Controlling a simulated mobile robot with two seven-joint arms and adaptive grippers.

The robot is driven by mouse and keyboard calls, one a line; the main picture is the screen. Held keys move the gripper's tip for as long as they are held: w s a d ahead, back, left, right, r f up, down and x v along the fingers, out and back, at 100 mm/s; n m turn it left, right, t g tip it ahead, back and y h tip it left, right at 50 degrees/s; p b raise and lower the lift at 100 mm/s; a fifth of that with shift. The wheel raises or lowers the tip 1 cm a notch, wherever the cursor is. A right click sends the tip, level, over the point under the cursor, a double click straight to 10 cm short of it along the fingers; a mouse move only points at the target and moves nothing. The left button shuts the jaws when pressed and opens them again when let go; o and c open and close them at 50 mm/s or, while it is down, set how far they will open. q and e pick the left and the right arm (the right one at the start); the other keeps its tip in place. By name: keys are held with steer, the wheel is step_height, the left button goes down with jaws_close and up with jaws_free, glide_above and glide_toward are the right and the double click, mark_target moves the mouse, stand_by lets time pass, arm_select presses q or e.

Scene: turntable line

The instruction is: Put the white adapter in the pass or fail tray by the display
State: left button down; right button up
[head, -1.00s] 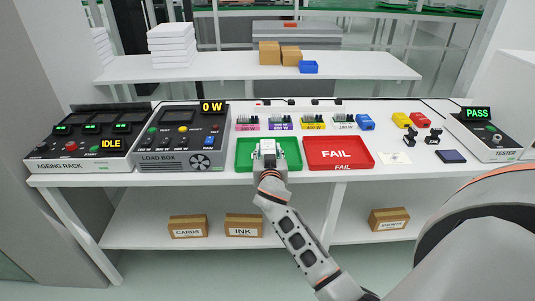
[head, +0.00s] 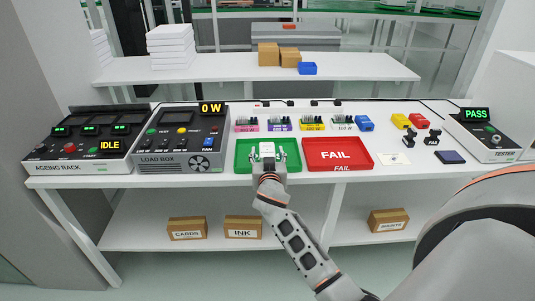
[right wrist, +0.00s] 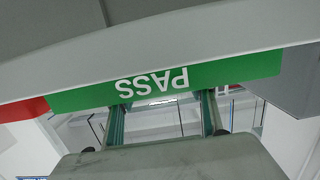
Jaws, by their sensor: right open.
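The white adapter (head: 267,148) is in the green pass tray (head: 240,166), near its middle. My right gripper (head: 267,156) is at the front part of this tray, with its fingers spread to either side of the adapter's near end. It looks open and clear of the adapter. The right wrist view shows the tray's green front wall (right wrist: 232,70) with the word PASS upside down, and my two fingers (right wrist: 163,112) apart. The red fail tray (head: 362,160) is empty, to the right. The tester display (head: 477,114) reads PASS. My left gripper is not in view.
The load box (head: 180,158) stands left of the green tray. Several small colored bins with parts line up behind the trays. Labelled boxes sit on the lower shelf.

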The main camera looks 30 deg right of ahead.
steer(key=v, duration=1.2)
steer(key=s+a+f+n+y, duration=0.3)
steer(key=s+a+f, duration=0.1)
steer(key=f, duration=0.4)
steer(key=s+a+f+n+y, duration=0.3)
steer(key=s+a+f, duration=0.15)
steer(key=f, duration=0.25)
steer(key=s+a+f+n+g+y, duration=0.1)
steer(key=s+a+f+n+y, duration=0.1)
steer(key=s+f, duration=0.3)
steer(key=s+a+f+n+g+y, duration=0.2)
steer(key=s+a+f, duration=0.3)
steer(key=s, duration=0.6)
steer(key=shift+a+n+y, duration=0.3)
steer(key=shift+y, duration=0.2)
steer(key=shift+s+a+r+p, duration=0.1)
steer(key=shift+a+r+p, duration=0.15)
steer(key=shift+r+p, duration=0.85)
steer(key=shift+f, duration=0.4)
steer(key=shift+c, duration=0.3)
steer(key=c, duration=0.6)
steer(key=shift+d, duration=0.1)
steer(key=shift+c, duration=0.5)
